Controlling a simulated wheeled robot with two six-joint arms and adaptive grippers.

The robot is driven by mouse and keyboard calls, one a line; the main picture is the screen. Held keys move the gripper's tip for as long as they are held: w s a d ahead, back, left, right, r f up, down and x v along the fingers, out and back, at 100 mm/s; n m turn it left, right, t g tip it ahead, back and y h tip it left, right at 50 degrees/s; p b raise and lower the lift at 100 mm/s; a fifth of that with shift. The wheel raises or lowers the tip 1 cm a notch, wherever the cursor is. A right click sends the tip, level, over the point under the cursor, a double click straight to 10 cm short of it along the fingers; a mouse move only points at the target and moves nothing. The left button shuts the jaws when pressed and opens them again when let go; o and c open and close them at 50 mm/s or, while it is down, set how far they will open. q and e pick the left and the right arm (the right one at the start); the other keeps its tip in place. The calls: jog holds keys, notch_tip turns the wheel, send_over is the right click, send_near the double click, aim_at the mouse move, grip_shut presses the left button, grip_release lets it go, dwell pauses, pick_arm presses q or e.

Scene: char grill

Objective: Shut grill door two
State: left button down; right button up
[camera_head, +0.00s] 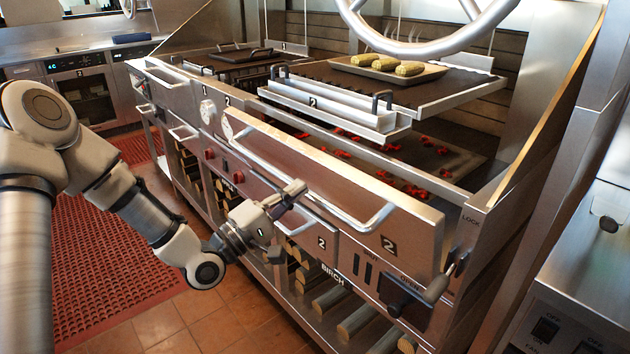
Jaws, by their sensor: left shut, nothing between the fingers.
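Grill door two (345,185) is the long steel front panel marked "2" at its right end. It stands nearly upright, and a gap shows between its top edge and the firebox behind it, so it looks slightly open. Its long bar handle (350,222) runs along the front. My left gripper (293,193) is in front of the door, close to the handle, with its fingers shut and empty. I cannot tell whether it touches the handle or the door. A lever (440,285) sits at the door's right end, by the "LOCK" marking. My right gripper is out of view.
Red embers (410,190) lie in the firebox behind the door. Above them, a grate (450,92) carries a tray with corn (380,63). A big handwheel (430,48) hangs overhead. Logs (330,298) fill the shelf below. The tiled floor (205,325) in front is clear.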

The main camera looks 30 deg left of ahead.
aim_at(332, 161)
pick_arm(q)
jog(key=x, duration=0.5)
jog(key=shift+w+d+r, duration=0.1)
jog(key=shift+w, duration=0.1)
jog(key=shift+w+r+p, duration=0.1)
jog(key=shift+r+p, duration=0.05)
jog(key=shift+p, duration=0.15)
jog(key=w+g+p, duration=0.1)
jog(key=p, duration=0.1)
jog(key=w+d+r+g+p, duration=0.1)
jog(key=w+p, duration=0.1)
jog(key=p, duration=0.1)
jog(key=w+d+r+y+p, duration=0.1)
jog(key=w+p, duration=0.1)
jog(key=shift+d+r+g+p, duration=0.15)
jog(key=shift+g+p, duration=0.25)
jog(key=shift+w+d+f, duration=0.15)
jog(key=shift+w+f, duration=0.05)
jog(key=shift+w, duration=0.1)
jog(key=shift+f+g+y, duration=0.15)
jog(key=shift+g+y, duration=0.15)
jog(key=shift+s, duration=0.1)
